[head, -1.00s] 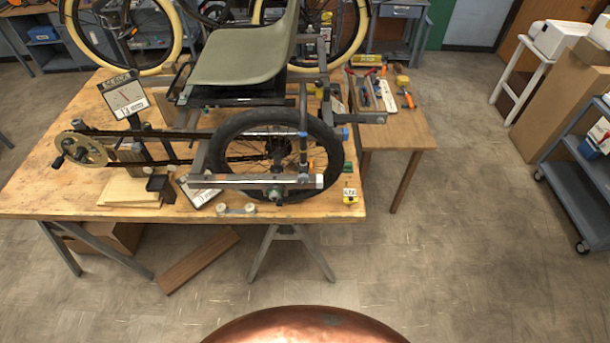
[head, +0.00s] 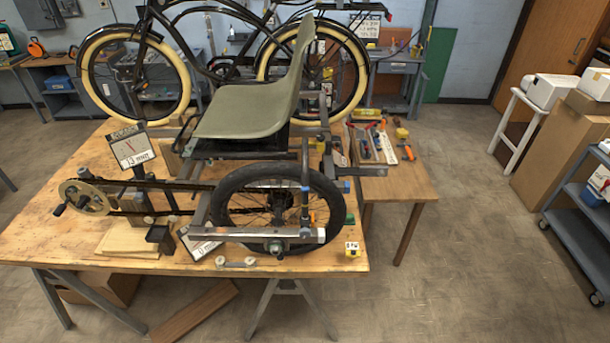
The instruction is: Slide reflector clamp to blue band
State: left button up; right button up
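The trike frame stands on a wooden workbench (head: 60,235), with a black-tyred wheel (head: 228,225) at its near side. Another blue piece (head: 341,187) sits right of the tyre. A small orange piece (head: 312,218) shows near the wheel's right side. I cannot tell which piece is the reflector clamp or which is the blue band. Neither gripper is in view.
A green seat (head: 240,110) rises above the frame. A side table (head: 415,186) holds a tool tray (head: 374,146). A blue cart (head: 575,240) stands at right. The floor between is clear.

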aim_at(303, 224)
jog(key=u, duration=1.45)
jog(key=k, duration=0.95)
jog(key=z, duration=1.85)
jog(key=i, duration=0.5)
jog(key=z, duration=0.05)
